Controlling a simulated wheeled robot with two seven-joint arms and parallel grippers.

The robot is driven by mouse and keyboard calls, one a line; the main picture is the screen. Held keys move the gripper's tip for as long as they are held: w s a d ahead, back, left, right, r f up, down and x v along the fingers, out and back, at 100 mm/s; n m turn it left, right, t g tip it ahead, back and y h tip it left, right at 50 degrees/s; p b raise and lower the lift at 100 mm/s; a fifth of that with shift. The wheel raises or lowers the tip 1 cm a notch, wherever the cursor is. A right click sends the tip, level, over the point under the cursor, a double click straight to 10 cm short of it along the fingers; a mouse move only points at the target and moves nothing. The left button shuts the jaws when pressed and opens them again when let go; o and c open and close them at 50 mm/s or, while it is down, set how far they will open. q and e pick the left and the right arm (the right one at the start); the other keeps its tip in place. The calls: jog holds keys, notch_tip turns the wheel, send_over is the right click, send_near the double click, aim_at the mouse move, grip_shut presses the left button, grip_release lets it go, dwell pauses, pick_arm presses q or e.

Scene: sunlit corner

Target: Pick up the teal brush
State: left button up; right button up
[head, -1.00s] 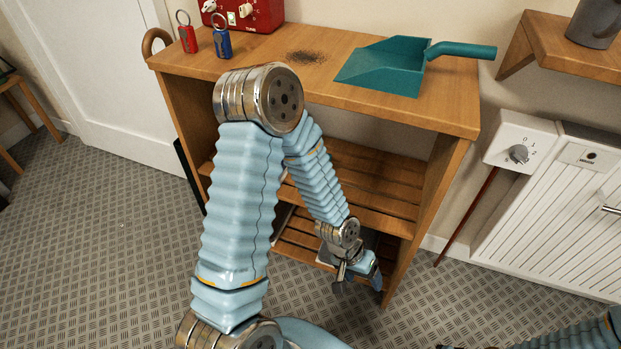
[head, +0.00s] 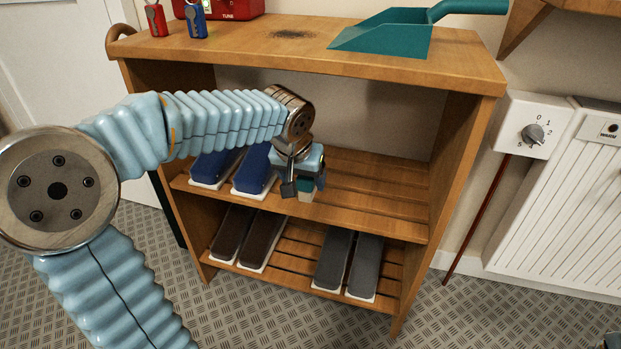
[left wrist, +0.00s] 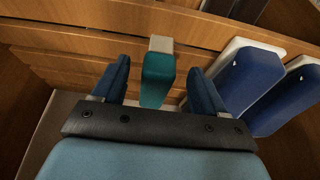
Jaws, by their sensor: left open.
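The teal brush (left wrist: 157,82), a narrow teal block with a pale strip at its far end, is on the slatted upper shelf (head: 385,205) of the wooden rack. In the head view only a small part of the brush (head: 305,187) shows below my left gripper (head: 304,184), which hides the rest. In the left wrist view my left gripper (left wrist: 160,72) is open, with one blue finger on each side of the brush and a gap on both sides.
Two blue brushes (head: 254,170) lie left of the gripper on the same shelf. Dark brown brushes (head: 262,240) and grey brushes (head: 333,260) lie on the shelf below. The rack top (head: 350,60) overhangs the arm and holds a teal dustpan (head: 385,37). The right of the upper shelf is clear.

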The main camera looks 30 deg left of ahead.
pick_arm(q)
jog(key=w, duration=0.3)
jog(key=shift+w+a, duration=0.2)
jog(key=shift+a, duration=0.2)
jog(key=b+x, duration=0.1)
jog(key=x, duration=0.4)
jog(key=shift+w+f, duration=0.15)
jog(key=shift+c, duration=0.3)
jog(key=c, duration=1.1)
jog(key=shift+o, duration=0.2)
jog(key=shift+r, duration=0.25)
